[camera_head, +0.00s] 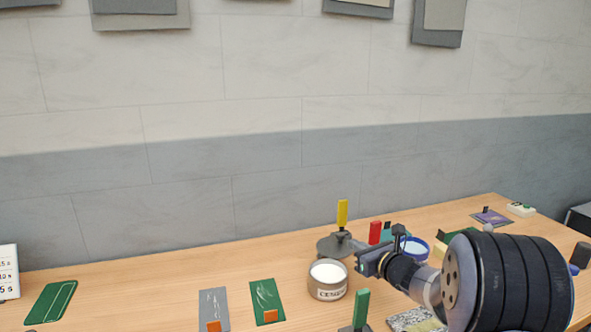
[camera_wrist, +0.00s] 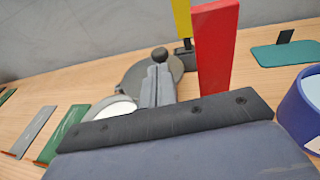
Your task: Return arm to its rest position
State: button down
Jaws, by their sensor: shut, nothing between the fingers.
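My gripper (camera_head: 364,262) is shut and empty at the end of my arm, which reaches in from the right over the table. In the wrist view my gripper's fingers (camera_wrist: 158,86) are closed together, pointing toward a round dark base. A press-like device with a grey round base (camera_head: 330,246) and an upright yellow handle (camera_head: 342,213) stands just behind my gripper. An upright red handle (camera_head: 375,232) is just beyond my gripper; it also shows large in the wrist view (camera_wrist: 215,45). My arm hides part of the table on the right.
A tin of white contents (camera_head: 328,280) sits left of my gripper. A green handle (camera_head: 361,307) stands in front. Green (camera_head: 267,297) and grey (camera_head: 214,304) cards lie left. A blue-rimmed container (camera_head: 414,247) is close behind my arm. The table's left middle (camera_head: 140,290) is clear.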

jog(key=shift+s+a+f+m+h+b, duration=0.2)
jog(key=shift+f+m+h+b, duration=0.1)
jog(key=shift+f+h+b, duration=0.1)
jog(key=m+h+b, duration=0.1)
jog(key=s+t+h+b, duration=0.1)
jog(key=b, duration=0.1)
jog(key=shift+s+a+m, duration=0.15)
jog(key=shift+s+m, duration=0.1)
jog(key=shift+m, duration=0.15)
jog(key=s+d+r+n+p, duration=0.1)
jog(key=s+d+r, duration=0.2)
jog(key=s, duration=0.9)
jog(key=shift+s+r+n, duration=0.3)
jog(key=shift+r+n, duration=0.1)
jog(key=shift+r, duration=0.1)
